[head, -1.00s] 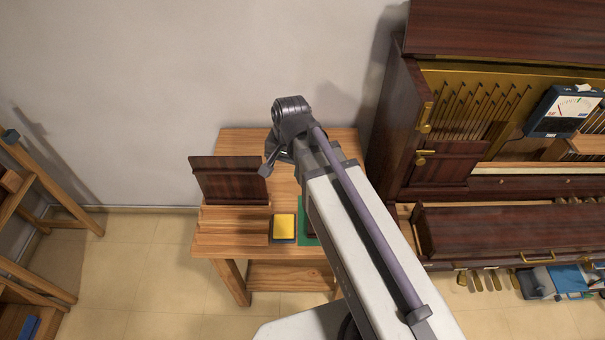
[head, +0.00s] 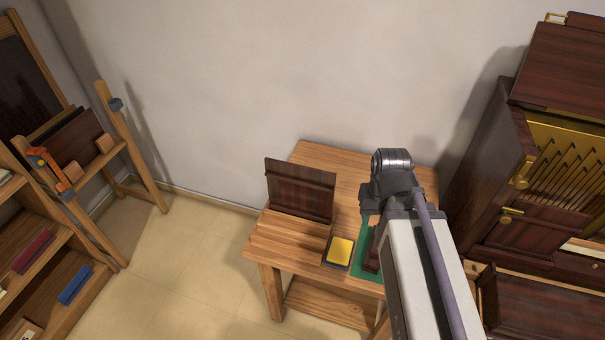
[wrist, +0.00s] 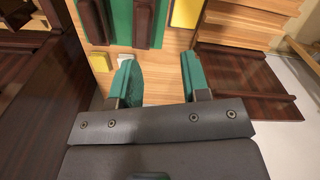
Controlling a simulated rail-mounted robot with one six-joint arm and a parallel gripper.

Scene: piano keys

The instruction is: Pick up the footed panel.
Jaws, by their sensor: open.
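A dark brown wooden panel (head: 300,188) stands tilted on the left part of the wooden table (head: 345,165) in the head view; I take it as the footed panel, though no feet show clearly. In the wrist view the panel (wrist: 245,80) lies to the right of my gripper. My gripper (wrist: 158,78) is open, its two green-padded fingers apart with nothing between them. In the head view its fingers are hidden behind my arm, over the right part of the table.
A yellow-topped block (head: 339,251) and a green mat (head: 367,286) with dark pieces lie near the table's front. The piano (head: 545,190) stands close on the right. A wooden rack (head: 130,145) with another dark panel (head: 75,135) stands at the left. Floor between is clear.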

